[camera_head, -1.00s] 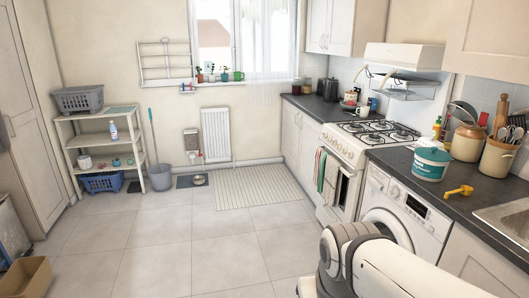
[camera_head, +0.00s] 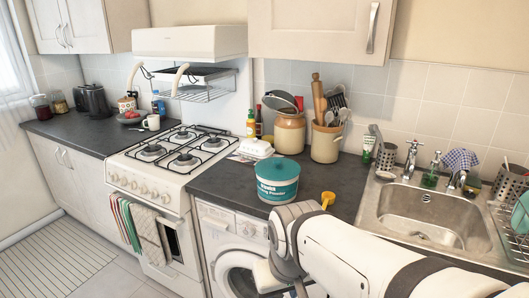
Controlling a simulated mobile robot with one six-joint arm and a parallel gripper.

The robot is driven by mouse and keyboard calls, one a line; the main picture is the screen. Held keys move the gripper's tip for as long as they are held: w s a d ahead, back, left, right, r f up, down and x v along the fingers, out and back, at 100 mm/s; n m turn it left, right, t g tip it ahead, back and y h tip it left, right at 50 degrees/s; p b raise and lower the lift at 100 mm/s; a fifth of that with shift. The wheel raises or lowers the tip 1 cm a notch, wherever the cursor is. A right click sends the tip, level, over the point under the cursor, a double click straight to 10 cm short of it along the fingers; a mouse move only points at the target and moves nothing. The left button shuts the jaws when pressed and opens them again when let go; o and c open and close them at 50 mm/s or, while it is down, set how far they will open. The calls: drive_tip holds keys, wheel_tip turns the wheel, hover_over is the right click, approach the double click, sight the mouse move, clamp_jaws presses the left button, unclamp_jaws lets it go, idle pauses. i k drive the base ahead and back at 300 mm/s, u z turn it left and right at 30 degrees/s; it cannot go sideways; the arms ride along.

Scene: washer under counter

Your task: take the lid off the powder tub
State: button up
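The powder tub (camera_head: 277,187) stands upright on the dark counter above the washing machine, near the counter's front edge. My arm reaches in from the lower right, in front of the counter and below the tub. The fingers of my gripper do not show. Nothing of mine touches the tub in this view.
A yellow scoop (camera_head: 328,199) lies right of the tub. A white covered dish (camera_head: 256,147) and brown crocks (camera_head: 289,134) stand behind it. The gas hob (camera_head: 185,146) is left, the sink (camera_head: 428,213) right. The washing machine (camera_head: 229,243) is below.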

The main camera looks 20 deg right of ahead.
sight(273, 168)
drive_tip(key=z, duration=0.4)
drive_tip(key=i, duration=0.9)
drive_tip(key=z, duration=0.35)
